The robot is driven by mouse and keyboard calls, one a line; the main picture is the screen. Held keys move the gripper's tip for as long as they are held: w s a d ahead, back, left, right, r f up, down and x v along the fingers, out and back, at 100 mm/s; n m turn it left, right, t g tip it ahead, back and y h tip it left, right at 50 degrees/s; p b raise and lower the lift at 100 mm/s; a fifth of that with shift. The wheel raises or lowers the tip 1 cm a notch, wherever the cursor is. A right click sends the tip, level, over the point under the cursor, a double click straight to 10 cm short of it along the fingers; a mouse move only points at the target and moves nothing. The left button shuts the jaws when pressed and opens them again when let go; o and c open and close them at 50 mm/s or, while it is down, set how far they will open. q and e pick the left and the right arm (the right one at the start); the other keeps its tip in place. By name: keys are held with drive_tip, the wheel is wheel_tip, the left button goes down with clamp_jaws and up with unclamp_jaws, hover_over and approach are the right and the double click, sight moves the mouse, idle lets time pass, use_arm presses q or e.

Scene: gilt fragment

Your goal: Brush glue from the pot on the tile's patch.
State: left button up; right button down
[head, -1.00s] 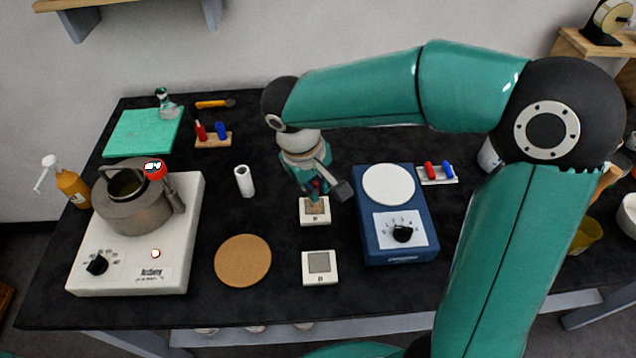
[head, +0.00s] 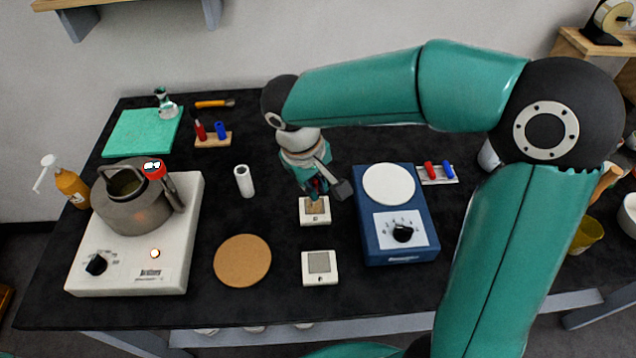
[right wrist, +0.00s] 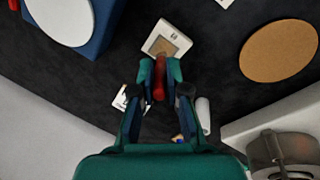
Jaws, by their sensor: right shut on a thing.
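My right gripper (head: 318,187) is shut on a red-handled tool (right wrist: 159,78), just above the rear tile. The tool's working end is hidden, so I cannot tell whether it touches. The rear tile (head: 306,219) is small and white with a brownish patch (head: 316,207). It also shows ahead of the fingers in the right wrist view (right wrist: 153,48). A second white tile (head: 320,279) with a grey patch lies nearer the front. A grey metal pot (head: 130,212) with an open top stands on the white hot plate (head: 115,275) at left. My left gripper is out of view.
A blue device (head: 400,255) with a white round plate stands right of the tiles. A cork disc (head: 242,261) lies left of them. A white roll (head: 244,181), a green mat (head: 135,135) and an orange bottle (head: 72,188) are further left. Dark table is bare between them.

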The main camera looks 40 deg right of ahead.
drive_tip(key=shift+s+a, duration=0.5)
drive_tip(key=shift+s, duration=0.35)
drive_tip(key=shift+r, duration=0.1)
drive_tip(key=d+p+v, duration=0.1)
drive_tip(key=p+v, duration=0.3)
drive_tip(key=v, duration=0.2)
drive_tip(key=shift+d+r, duration=0.1)
drive_tip(key=p+v, duration=0.2)
drive_tip(key=v, duration=0.1)
drive_tip(key=shift+w+d+p, duration=0.1)
drive_tip(key=shift+d+p, duration=0.2)
drive_tip(key=shift+d, duration=0.05)
idle(0.6)
